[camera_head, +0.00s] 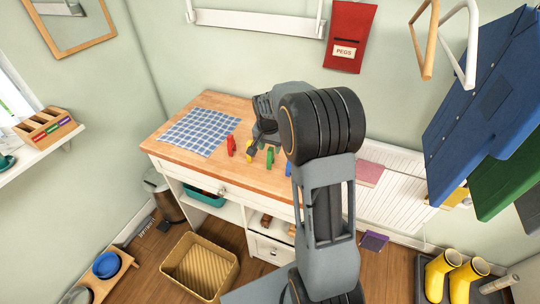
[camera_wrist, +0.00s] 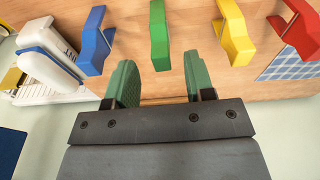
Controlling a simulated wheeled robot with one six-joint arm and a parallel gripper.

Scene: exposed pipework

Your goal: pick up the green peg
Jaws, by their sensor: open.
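The green peg (camera_head: 270,158) stands on the wooden counter top, in a row between the yellow peg (camera_head: 249,149) and the blue peg (camera_head: 288,169). In the wrist view the green peg (camera_wrist: 159,36) is in line with the gap between the fingers of my gripper (camera_wrist: 158,74). Its near end shows about level with the fingertips, with space on both sides. My gripper (camera_head: 263,146) is open and empty over the row. The exact height between fingers and peg is unclear.
The red peg (camera_head: 231,145) stands beyond the yellow peg, near a blue checked cloth (camera_head: 198,131). In the wrist view the blue peg (camera_wrist: 95,42) and yellow peg (camera_wrist: 233,36) flank the green one.

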